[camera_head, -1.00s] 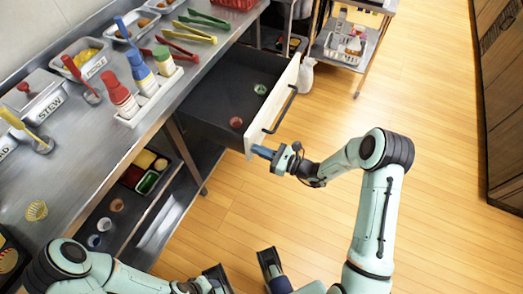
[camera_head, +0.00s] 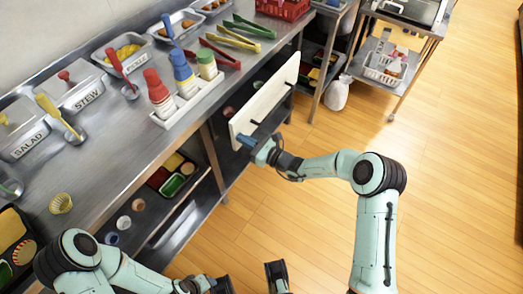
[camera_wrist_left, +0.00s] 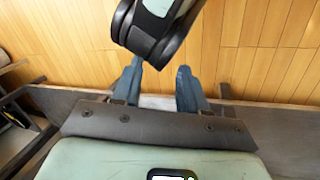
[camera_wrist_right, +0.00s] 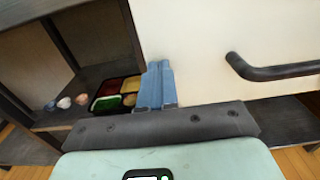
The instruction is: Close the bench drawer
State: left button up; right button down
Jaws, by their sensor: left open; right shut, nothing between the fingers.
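The bench drawer has a white front panel (camera_head: 265,98) with a dark handle (camera_wrist_right: 270,70). My right gripper (camera_head: 247,141) is shut and empty at the near lower end of the panel. In the right wrist view its blue fingers (camera_wrist_right: 157,82) are together at the panel's left edge, beside the handle. I cannot tell whether they touch it. My left gripper (camera_wrist_left: 155,85) is open and empty, low at the bottom of the head view and away from the drawer.
The steel bench top (camera_head: 125,140) holds a bottle rack (camera_head: 190,100), tongs, lidded pans and a red basket (camera_head: 284,8). A lower shelf below carries a bento tray (camera_wrist_right: 115,92) and small cups. A wheeled cart (camera_head: 400,60) stands at the back right. The wooden floor (camera_head: 450,180) is open.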

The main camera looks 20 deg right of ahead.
aim_at(222, 127)
jog(key=b+x, duration=0.3)
jog(key=x, duration=0.6)
jog(key=shift+f, duration=0.1)
jog(key=shift+w+a, duration=0.15)
pick_arm(q)
jog(key=w+a+f+t+y, duration=0.1)
jog(key=w+a+f+t, duration=0.1)
jog(key=w, duration=0.4)
notch_tip(222, 127, down, 2)
jog(key=shift+a+f, duration=0.1)
jog(key=shift+a, duration=0.45)
pick_arm(e)
jog(key=shift+r, duration=0.25)
jog(key=shift+a+r, duration=0.15)
